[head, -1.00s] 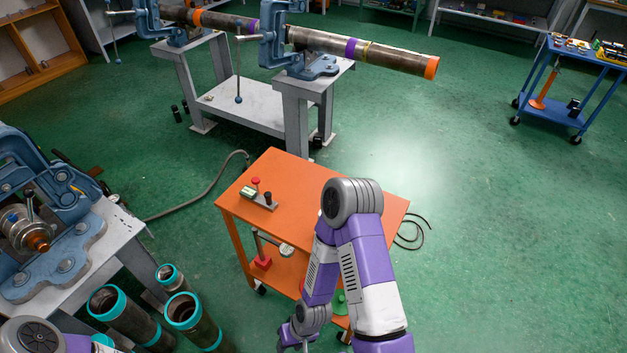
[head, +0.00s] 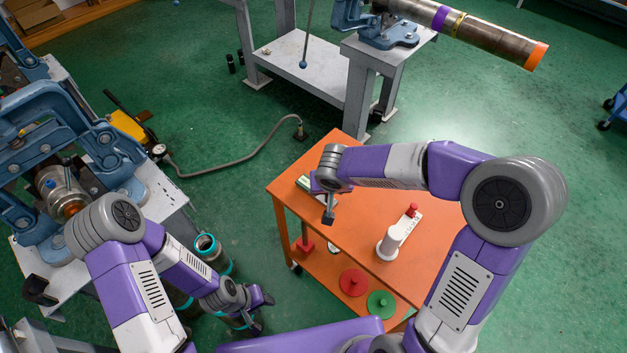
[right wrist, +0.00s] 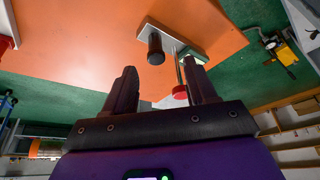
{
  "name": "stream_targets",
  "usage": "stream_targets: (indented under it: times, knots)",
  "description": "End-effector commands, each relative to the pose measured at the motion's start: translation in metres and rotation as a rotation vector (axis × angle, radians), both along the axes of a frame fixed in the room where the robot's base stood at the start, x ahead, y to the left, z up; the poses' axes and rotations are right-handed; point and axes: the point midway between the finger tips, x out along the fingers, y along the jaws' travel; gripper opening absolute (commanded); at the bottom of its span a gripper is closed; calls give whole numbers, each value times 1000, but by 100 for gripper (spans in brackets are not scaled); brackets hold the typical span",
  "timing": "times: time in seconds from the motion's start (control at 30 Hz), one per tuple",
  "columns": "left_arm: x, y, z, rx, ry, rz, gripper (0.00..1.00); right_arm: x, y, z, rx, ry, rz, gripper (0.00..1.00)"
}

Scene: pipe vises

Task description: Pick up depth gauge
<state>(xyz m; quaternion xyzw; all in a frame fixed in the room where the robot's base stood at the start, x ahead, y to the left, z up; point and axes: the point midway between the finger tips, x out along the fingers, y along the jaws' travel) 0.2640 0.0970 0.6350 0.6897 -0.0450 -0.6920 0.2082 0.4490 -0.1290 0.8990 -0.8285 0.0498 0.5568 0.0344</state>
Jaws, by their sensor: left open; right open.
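On the orange cart top a small fixture (head: 304,184) with a pale green-edged face is partly hidden behind my right gripper (head: 326,212). In the right wrist view it looks like a grey plate (right wrist: 178,41) with a black cylinder (right wrist: 156,46) and a slim post with a red end (right wrist: 180,92). The red end shows between the open fingers of my right gripper (right wrist: 163,90); contact cannot be told. I cannot tell for sure which item is the depth gauge. My left gripper (head: 262,311) is open and low, near the teal-rimmed pipes, away from the cart.
A white block with a red knob (head: 398,236) stands on the orange cart (head: 350,150). The lower shelf holds a red disc (head: 353,282) and a green disc (head: 381,304). Teal-rimmed pipes (head: 207,246) stand left. A hose (head: 240,165) lies on the floor behind.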

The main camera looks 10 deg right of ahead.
Motion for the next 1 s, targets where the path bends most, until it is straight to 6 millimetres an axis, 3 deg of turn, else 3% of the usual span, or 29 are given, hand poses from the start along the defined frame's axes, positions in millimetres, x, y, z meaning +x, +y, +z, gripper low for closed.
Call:
stream_targets:
  times: [0.5, 0.8, 0.83, 1.0]
  knots:
    - [-1, 0, -20, 0, 1, 0, 43, 26, -8, -62, -3, 0, -2, 56]
    - [-1, 0, -20, 0, 1, 0, 43, 28, -8, -65, -3, -2, -2, 56]
    - [-1, 0, -20, 0, 1, 0, 43, 28, -8, -65, -3, -2, -2, 55]
    - [-1, 0, -20, 0, 1, 0, 43, 28, -8, -65, -3, -1, -2, 29]
